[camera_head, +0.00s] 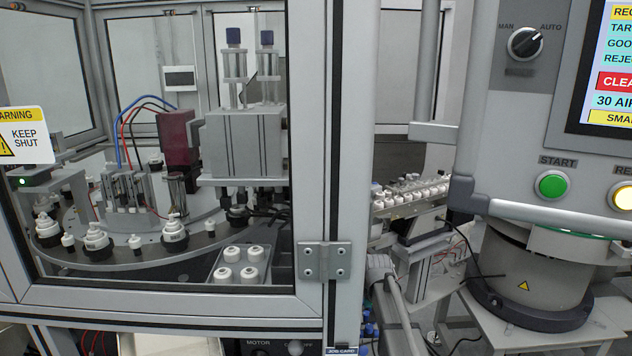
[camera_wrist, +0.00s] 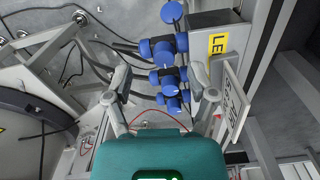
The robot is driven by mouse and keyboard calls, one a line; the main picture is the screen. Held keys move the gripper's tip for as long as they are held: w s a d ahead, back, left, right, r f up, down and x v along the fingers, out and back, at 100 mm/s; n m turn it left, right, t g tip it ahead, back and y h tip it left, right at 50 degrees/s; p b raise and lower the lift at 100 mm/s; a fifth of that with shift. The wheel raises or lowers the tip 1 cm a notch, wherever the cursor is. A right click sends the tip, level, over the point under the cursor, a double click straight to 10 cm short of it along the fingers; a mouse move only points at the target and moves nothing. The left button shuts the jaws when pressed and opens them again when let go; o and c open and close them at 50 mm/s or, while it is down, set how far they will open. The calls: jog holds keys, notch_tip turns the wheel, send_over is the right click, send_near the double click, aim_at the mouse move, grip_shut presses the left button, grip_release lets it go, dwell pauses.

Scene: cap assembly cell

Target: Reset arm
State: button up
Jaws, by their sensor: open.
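My gripper (camera_wrist: 158,85) shows in the wrist view, with a teal body at the bottom and two grey fingers spread apart. The fingers are open, with nothing held between them. Blue round knobs or fittings (camera_wrist: 168,72) on a grey block lie beyond the fingertips; I cannot tell the exact distance. My gripper does not show in the head view.
The glazed cell door (camera_head: 309,180) encloses a rotary table (camera_head: 150,255) with white caps. A control panel (camera_head: 520,120) with a green start button (camera_head: 551,185) stands at right. A bowl feeder (camera_head: 530,270) is below it. A sign (camera_wrist: 232,108) stands beside the right finger.

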jog(key=s+r+p, duration=0.3)
jog(key=s+r, duration=0.1)
jog(key=s, duration=0.7)
jog(key=s+r+n+p, duration=0.1)
jog(key=s+r+p, duration=0.3)
jog(key=s, duration=0.6)
jog(key=shift+s+n, duration=0.3)
jog(key=shift+s, duration=0.1)
jog(key=shift+d+r, duration=0.1)
jog(key=shift+c, duration=1)
jog(key=shift+s, duration=0.15)
